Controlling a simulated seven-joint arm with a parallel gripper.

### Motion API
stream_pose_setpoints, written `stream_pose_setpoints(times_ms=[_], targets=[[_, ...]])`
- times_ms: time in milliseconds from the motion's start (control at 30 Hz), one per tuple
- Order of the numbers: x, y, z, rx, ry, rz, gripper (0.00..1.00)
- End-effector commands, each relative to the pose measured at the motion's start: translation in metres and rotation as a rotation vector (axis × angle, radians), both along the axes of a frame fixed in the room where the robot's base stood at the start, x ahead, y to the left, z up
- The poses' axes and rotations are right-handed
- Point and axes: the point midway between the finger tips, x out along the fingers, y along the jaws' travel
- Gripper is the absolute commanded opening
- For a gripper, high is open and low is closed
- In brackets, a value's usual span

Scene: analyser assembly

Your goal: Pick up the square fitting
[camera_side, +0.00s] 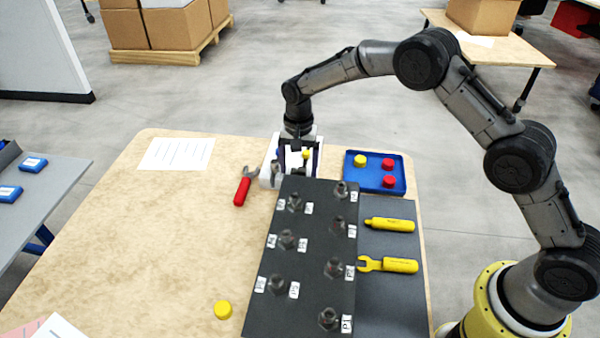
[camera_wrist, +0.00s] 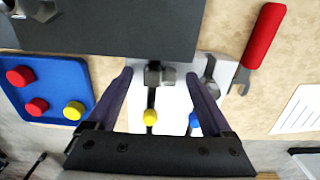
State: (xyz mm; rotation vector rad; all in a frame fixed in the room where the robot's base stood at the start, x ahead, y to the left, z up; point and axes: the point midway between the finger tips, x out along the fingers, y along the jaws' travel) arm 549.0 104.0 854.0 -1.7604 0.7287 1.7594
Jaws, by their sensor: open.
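In the wrist view a dark, blocky metal fitting (camera_wrist: 153,75), likely the square fitting, stands by the white block (camera_wrist: 174,100), at the edge of the black panel (camera_wrist: 130,30). A dark stem runs from it toward a small yellow end (camera_wrist: 150,117). My gripper (camera_wrist: 159,74) is open, with one finger on each side of the fitting and visible gaps to both. In the side view my gripper (camera_side: 300,160) points down over the white block (camera_side: 268,174), behind the black panel (camera_side: 312,262). The fitting is mostly hidden there.
A red-handled wrench (camera_side: 243,189) lies left of the white block. A blue tray (camera_side: 375,184) with red and yellow caps stands to the right. Several dark fittings stand on the panel, and yellow tools (camera_side: 390,225) lie beside it. The table's left side is mostly clear.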

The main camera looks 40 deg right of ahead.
Motion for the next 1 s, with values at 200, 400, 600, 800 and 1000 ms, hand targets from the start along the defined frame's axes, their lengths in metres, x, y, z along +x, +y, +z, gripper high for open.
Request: stream_pose_setpoints(times_ms=[200, 400, 600, 800, 1000], targets=[[-0.0001, -0.0001, -0.0001, 0.000, 0.000, 0.000, 0.78], [-0.0001, -0.0001, 0.0002, 0.000, 0.000, 0.000, 0.42], [-0.0001, -0.0001, 0.0003, 0.000, 0.000, 0.000, 0.06], [0.0002, -0.0001, 0.0007, 0.000, 0.000, 0.000, 0.00], [0.0004, -0.0001, 0.0035, 0.000, -0.001, 0.000, 0.00]])
